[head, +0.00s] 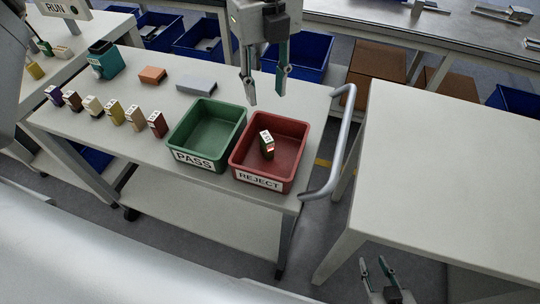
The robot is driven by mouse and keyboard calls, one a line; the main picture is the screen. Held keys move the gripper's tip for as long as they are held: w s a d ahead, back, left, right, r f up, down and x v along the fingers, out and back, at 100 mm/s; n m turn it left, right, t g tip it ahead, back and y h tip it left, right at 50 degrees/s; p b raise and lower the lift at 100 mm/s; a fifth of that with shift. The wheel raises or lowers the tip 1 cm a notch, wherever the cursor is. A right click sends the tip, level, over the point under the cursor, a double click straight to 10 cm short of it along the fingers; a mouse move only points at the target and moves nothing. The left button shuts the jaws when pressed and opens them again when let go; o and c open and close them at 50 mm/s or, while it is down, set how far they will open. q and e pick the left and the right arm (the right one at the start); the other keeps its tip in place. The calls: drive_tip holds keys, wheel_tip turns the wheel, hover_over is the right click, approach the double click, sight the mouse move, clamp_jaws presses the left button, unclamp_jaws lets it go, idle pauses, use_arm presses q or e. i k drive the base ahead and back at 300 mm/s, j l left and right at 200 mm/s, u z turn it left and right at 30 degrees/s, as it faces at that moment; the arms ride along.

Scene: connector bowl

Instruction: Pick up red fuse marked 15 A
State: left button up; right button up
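A dark red fuse (157,125) with a pale top stands upright on the cart top, at the right end of a row of fuses. The markings on it are too small to read. My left gripper (266,94) is open and empty, fingers pointing down, above the far side of the bins and well to the right of the red fuse. My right gripper (379,270) is open and empty at the bottom of the view, low beside the right-hand table and far from the fuses.
Other fuses, including a purple one (56,95) and a tan one (135,116), stand left of the red fuse. A cart handle (345,140) rises at right.

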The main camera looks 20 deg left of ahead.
sight(156, 120)
drive_tip(key=k, duration=1)
